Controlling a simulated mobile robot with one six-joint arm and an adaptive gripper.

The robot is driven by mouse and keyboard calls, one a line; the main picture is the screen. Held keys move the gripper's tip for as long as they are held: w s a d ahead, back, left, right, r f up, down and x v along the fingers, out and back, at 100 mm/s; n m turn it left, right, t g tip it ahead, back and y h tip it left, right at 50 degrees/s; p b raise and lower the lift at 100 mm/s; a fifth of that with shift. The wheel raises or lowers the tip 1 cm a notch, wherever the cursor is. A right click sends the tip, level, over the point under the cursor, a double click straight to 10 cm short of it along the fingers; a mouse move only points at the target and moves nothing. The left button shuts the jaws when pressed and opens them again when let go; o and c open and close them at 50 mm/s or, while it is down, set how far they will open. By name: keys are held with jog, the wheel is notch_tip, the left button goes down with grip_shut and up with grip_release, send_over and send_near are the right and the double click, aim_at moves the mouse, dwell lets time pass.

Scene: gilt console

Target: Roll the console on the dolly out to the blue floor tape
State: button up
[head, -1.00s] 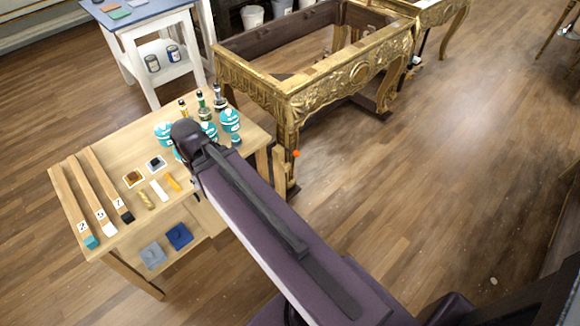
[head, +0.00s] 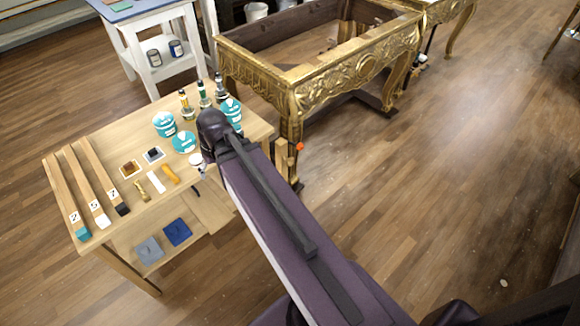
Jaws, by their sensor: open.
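The gilt console (head: 345,65) is an open carved gold frame on curved legs, standing upright at the upper middle. Dark beams of what looks like the dolly (head: 352,101) show low beneath it. A small orange knob (head: 299,147) is beside its front leg. My arm crosses the lower middle, with its bent joint over the work table. Only a small dark part that seems to be my gripper (head: 196,189) shows left of the arm, apart from the console. The arm hides the rest of it. I see no blue floor tape.
A wooden work table (head: 110,152) with teal jars (head: 163,124), bottles (head: 186,104) and sample sticks (head: 85,185) stands left, close to the console's front leg. A white stand (head: 150,88) is behind it. Another gilt piece (head: 455,18) is behind right. Wood floor (head: 430,160) is clear at right.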

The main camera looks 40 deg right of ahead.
jog(key=w+d+f+t+y+b, duration=0.2)
jog(key=w+d+f+t+b, duration=0.15)
jog(key=d+f+b, duration=0.6)
jog(key=t+h+b, duration=0.3)
jog(key=t+b, duration=0.6)
jog(key=b, duration=2.4)
send_near(291, 161)
jog(key=s, duration=0.2)
jog(key=shift+s+d+r, duration=0.2)
jog(key=shift+d+r, duration=0.2)
jog(key=b+x, duration=0.2)
jog(key=x, duration=0.5)
jog(key=b+x, duration=0.3)
jog(key=x, duration=0.4)
jog(key=shift+a, duration=0.2)
jog(key=shift+s, duration=0.1)
